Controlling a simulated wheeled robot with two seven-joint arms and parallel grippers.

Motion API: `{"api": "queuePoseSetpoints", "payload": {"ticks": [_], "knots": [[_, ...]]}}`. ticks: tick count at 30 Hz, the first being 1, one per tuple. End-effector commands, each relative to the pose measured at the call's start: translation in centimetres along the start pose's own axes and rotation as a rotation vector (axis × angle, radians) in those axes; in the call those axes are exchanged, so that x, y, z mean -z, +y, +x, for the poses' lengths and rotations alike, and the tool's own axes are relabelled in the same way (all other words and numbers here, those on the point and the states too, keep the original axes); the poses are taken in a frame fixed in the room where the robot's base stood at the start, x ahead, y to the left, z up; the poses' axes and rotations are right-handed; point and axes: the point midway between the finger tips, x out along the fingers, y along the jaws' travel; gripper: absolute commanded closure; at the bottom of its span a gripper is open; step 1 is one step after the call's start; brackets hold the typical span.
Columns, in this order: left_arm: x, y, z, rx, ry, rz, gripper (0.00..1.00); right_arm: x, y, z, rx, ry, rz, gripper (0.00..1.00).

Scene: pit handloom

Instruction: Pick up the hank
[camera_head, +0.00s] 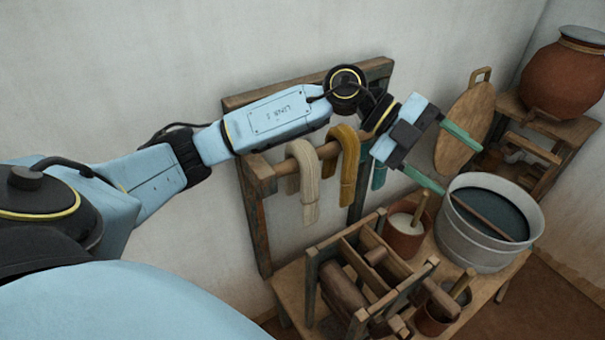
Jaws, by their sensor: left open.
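Hanks hang over the bar of a wooden rack (256,205) against the wall: a cream hank (308,185), a mustard-yellow hank (348,165) and a teal hank (378,177). The teal one is mostly hidden behind my left gripper. My left arm reaches across from the left, in front of the rack. My left gripper (461,170) is open and empty, its green fingers spread and pointing right, past the teal hank and above the grey tub. I cannot tell which hank is meant. My right gripper is not in view.
A grey metal tub (478,243) of dark liquid with a stick stands on a low bench. Beside it are a clay pot (404,240) of pale stuff and a wooden frame with rollers (345,290). A round wooden lid (463,130) and a large clay jar (562,78) stand at right.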

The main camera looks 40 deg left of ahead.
Motion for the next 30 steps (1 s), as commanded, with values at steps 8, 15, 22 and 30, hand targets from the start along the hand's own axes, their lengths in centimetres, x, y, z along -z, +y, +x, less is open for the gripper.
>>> {"api": "queuePoseSetpoints", "payload": {"ticks": [8, 15, 22, 30], "knots": [[-6.8, 2.9, -15.4, -0.605, -0.514, -0.214, 0.34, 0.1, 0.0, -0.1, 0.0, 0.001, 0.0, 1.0], [-6.7, 3.3, -26.9, -0.803, -0.858, -0.476, 0.34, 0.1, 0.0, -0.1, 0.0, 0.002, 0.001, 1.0], [-7.2, 5.0, -28.6, -0.84, -0.928, -0.548, 0.34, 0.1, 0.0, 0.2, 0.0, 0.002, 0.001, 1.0], [-9.4, 8.9, -26.9, -0.839, -0.925, -0.543, 0.34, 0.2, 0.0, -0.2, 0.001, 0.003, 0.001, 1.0]]}}
